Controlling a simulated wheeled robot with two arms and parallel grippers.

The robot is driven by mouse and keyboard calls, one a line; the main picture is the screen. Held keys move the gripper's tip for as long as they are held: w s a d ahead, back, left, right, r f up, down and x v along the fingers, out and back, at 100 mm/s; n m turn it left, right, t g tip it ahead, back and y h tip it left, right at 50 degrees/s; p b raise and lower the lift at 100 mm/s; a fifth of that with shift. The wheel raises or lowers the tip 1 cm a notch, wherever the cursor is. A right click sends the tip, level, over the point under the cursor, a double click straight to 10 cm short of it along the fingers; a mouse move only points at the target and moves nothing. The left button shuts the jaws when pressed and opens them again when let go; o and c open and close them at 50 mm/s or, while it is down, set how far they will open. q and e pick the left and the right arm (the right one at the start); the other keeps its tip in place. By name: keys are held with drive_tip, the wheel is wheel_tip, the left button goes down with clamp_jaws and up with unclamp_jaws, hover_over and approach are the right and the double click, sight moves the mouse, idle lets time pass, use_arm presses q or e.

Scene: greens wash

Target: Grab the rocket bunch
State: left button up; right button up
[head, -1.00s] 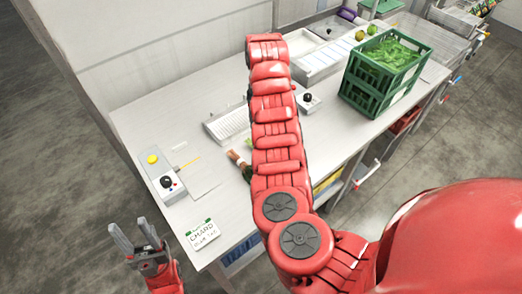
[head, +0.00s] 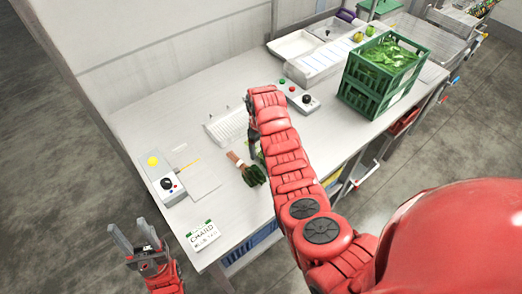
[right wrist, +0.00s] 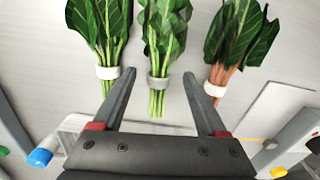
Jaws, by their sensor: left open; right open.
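Three leafy bunches lie side by side in the right wrist view. The left bunch (right wrist: 101,25) has green stems and a white band. The middle bunch (right wrist: 163,30) has thin green stems and a grey band. The right bunch (right wrist: 240,35) has reddish stems and a white band; it also shows in the head view (head: 254,175). No label marks which is rocket. My right gripper (right wrist: 159,75) is open, its fingertips on either side of the middle bunch near its band, not closed on it. My arm hides most of this in the head view. My left gripper (head: 128,226) is open and empty, off the table's front left.
A green crate (head: 372,103) of leaves stands at the right of the table (head: 150,110).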

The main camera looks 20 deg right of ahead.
drive_tip(key=shift+w+f, duration=0.1)
drive_tip(key=shift+f, duration=0.8)
drive_tip(key=shift+c, duration=0.3)
clamp_jaws()
